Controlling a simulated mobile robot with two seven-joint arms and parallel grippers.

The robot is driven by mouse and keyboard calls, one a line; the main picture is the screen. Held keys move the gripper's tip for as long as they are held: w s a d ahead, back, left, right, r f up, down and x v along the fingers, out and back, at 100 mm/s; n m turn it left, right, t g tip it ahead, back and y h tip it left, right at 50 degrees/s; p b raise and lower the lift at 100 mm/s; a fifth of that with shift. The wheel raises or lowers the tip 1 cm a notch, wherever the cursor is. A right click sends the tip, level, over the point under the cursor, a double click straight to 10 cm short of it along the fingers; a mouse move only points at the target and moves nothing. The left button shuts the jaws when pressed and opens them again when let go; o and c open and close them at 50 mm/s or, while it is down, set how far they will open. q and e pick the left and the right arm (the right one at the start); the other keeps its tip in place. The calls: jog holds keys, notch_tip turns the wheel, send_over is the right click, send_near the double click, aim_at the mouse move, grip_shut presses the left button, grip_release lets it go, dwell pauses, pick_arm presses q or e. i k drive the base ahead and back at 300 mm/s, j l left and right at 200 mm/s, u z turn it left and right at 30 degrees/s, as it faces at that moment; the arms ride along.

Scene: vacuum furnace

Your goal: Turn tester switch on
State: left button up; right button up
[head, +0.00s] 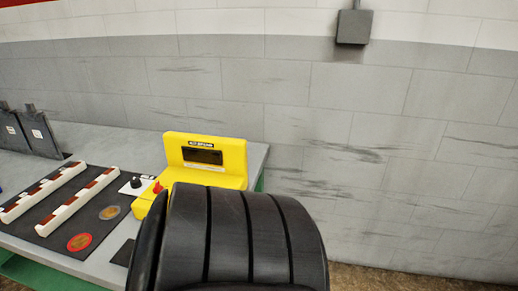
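The yellow tester (232,157) stands on the grey table near its right end, with a dark display window and a label strip on its upright back part. A red switch (157,187) shows at the left of its lower front part. I cannot tell the switch's position at this size. A large black ribbed shape close to the camera hides much of the tester's lower front and right side. Neither of my grippers is in view.
On the grey table (118,146), a black knob (136,183) on a white plate is left of the tester. A dark mat (58,222) bears two white-and-brown rails (80,204) and round discs (79,242). Dark panels (38,134) stand far left. A block wall is behind.

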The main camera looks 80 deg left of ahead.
aim_at(158, 189)
jog(key=u, duration=3.45)
